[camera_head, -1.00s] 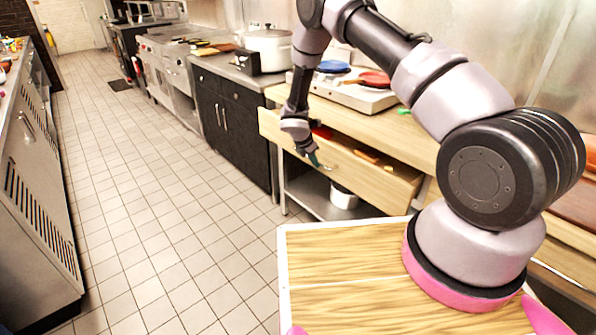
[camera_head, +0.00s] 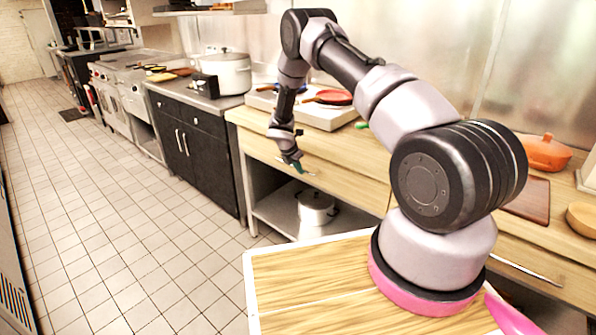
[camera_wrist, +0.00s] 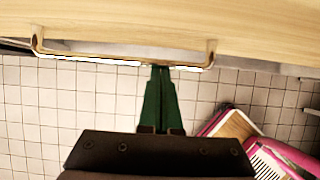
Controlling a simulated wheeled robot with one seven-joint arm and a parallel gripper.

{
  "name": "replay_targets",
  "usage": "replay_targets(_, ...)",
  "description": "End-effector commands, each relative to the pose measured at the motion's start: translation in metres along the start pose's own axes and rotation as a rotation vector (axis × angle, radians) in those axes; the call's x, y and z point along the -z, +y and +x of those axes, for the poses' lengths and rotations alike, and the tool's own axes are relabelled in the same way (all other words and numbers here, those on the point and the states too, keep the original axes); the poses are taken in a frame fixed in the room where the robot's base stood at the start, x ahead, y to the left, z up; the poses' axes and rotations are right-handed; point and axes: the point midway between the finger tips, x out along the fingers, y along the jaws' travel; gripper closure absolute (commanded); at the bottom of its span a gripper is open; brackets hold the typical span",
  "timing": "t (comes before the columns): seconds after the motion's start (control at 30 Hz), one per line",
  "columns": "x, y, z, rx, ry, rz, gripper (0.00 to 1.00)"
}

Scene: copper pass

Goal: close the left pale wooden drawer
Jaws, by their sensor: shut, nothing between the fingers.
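The left pale wooden drawer (camera_head: 345,190) is under the counter top. Its front looks flush or nearly flush with the counter, and no inside shows in the head view. In the wrist view the pale drawer front (camera_wrist: 130,30) runs across the top with a metal bar handle (camera_wrist: 110,60). My gripper (camera_head: 298,168) is at the drawer front by the handle. Its green fingers (camera_wrist: 161,70) are together and empty, with tips at the handle bar. I cannot tell whether they touch it.
A pot (camera_head: 316,206) stands on the metal shelf below the drawer. The counter top (camera_head: 345,145) holds a burner unit (camera_head: 330,115) with a red pan (camera_head: 333,97). A black cabinet (camera_head: 190,145) adjoins on the left. Tiled floor (camera_head: 120,230) is clear.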

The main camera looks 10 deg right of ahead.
Motion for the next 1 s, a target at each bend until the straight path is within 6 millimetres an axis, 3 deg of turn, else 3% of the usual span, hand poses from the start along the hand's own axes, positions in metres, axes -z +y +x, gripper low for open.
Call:
replay_targets(0.27, -0.002, -0.001, 0.0, 0.001, -0.005, 0.003, 1.0)
replay_targets(0.53, 0.031, 0.005, -0.005, 0.003, -0.001, 0.002, 1.0)
replay_targets(0.8, 0.027, 0.006, -0.072, 0.0, -0.001, 0.006, 1.0)
replay_targets(1.0, 0.027, 0.005, -0.098, 0.002, -0.001, 0.006, 1.0)
